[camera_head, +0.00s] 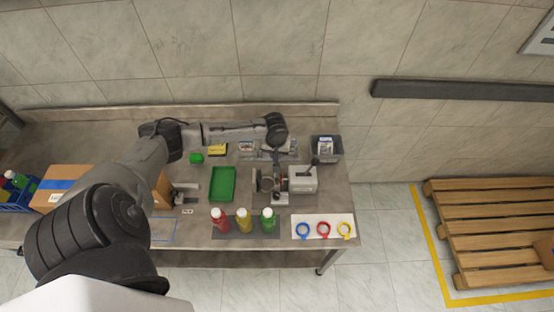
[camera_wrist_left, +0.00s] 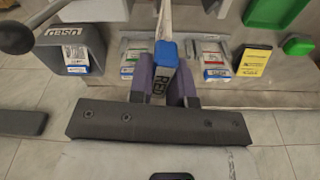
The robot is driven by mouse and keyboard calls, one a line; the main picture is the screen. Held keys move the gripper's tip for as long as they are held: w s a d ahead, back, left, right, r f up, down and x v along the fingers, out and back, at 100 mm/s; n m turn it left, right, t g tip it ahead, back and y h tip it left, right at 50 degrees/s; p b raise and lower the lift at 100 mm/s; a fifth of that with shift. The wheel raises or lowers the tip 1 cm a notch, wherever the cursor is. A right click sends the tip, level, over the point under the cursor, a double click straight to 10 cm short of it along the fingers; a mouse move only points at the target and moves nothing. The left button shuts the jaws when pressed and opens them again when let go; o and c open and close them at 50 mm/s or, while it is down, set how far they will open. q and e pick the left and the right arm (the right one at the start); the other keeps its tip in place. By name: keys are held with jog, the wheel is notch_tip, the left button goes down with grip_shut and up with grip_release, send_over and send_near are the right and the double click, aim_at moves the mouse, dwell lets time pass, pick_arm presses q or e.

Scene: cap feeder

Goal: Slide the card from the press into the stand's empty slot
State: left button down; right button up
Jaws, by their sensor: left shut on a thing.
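My left gripper (camera_head: 277,155) reaches over the stand (camera_head: 290,153) at the back of the bench. In the left wrist view its purple fingers (camera_wrist_left: 163,92) are shut on a white card with a blue end (camera_wrist_left: 166,55). The held card appears between two other cards of the stand, a left card (camera_wrist_left: 131,58) and a right card (camera_wrist_left: 214,62). I cannot tell whether its lower end is inside a slot. One card (camera_head: 246,147) also shows in the head view. The press (camera_head: 303,180) stands in front of the stand. My right gripper is not in view.
A grey bin (camera_head: 334,156) holding a card stands right of the stand. A green tray (camera_head: 222,184) and a yellow card (camera_head: 217,149) lie left. Several bottles (camera_head: 244,221) and a white board with three rings (camera_head: 324,226) line the front edge.

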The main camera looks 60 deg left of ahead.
pick_arm(q)
jog(key=w+a+f+m+h+b, duration=0.1)
jog(key=a+m+b, duration=0.6)
jog(key=m+b, duration=0.1)
jog(key=w+a+f+m+b, duration=0.2)
jog(key=a+m+b, duration=0.5)
jog(key=m+b, duration=0.1)
jog(key=shift+w+f+h+b, duration=0.2)
jog(key=shift+h+b, duration=0.2)
jog(key=shift+b, duration=0.3)
dwell(0.5)
jog(key=shift+f, duration=0.9)
jog(key=shift+f, duration=0.1)
